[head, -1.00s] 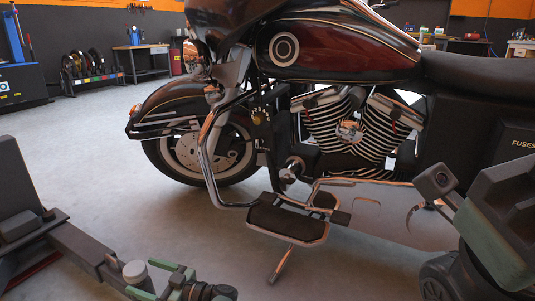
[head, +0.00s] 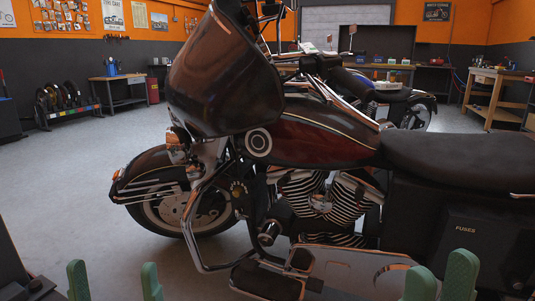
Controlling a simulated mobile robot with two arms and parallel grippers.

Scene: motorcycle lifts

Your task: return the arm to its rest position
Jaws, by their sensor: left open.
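My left gripper (head: 114,281) shows at the bottom left of the head view. Its two green fingers point up with a wide empty gap between them, so it is open. My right gripper (head: 441,277) shows at the bottom right, in front of the motorcycle's lower side. Its two green fingers point up close beside each other, and I cannot tell how far apart they are. I see nothing held in either gripper. The rest of both grippers is below the picture edge.
A dark red motorcycle (head: 320,144) stands close in front, filling the middle and right. Behind it are a second motorcycle (head: 405,97), a wooden workbench (head: 497,77) and a wheel rack (head: 68,108). Open grey floor (head: 80,185) lies to the left.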

